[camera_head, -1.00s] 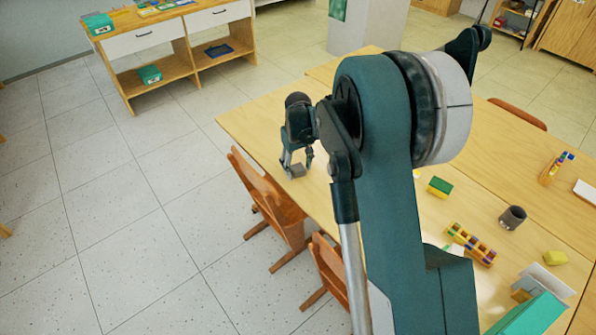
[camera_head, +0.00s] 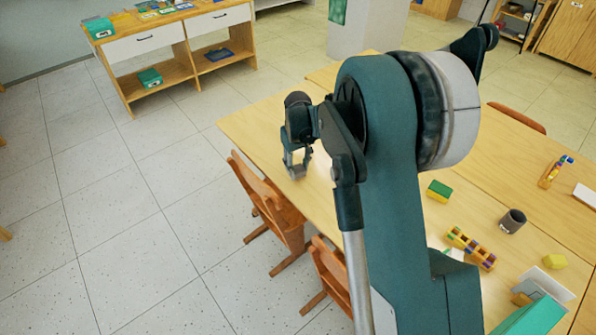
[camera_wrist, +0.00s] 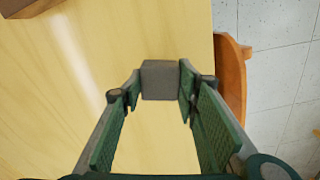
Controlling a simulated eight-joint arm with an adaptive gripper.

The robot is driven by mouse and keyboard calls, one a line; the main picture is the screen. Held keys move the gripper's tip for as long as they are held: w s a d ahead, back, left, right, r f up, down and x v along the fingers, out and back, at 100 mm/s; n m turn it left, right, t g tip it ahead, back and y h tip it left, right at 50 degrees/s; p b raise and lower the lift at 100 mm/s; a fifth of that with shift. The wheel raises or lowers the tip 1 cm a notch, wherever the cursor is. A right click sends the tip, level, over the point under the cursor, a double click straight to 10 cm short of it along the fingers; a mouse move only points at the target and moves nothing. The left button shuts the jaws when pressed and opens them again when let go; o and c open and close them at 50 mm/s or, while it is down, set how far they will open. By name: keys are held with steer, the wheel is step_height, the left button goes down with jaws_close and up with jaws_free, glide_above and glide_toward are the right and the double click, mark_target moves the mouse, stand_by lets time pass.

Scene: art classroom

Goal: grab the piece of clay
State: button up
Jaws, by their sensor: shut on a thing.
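The piece of clay, a small grey block (camera_head: 298,173), is at the near left edge of the wooden table. In the wrist view the grey clay (camera_wrist: 161,80) sits between the fingertips, its flat face toward the camera. My gripper (camera_head: 297,166) points down and is shut on the clay. In the wrist view my gripper's green-padded fingers (camera_wrist: 158,88) flank the block on both sides. The clay appears at table height; I cannot tell whether it touches the tabletop.
The wooden table (camera_head: 255,128) has an orange chair (camera_head: 268,195) close beside the gripper. Tabletop around the clay is clear.

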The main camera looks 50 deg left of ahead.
mark_target(298, 169)
step_height(298, 169, up, 8)
steer(key=shift+r+p, duration=0.1)
steer(key=shift+p, duration=0.5)
stand_by(0.4)
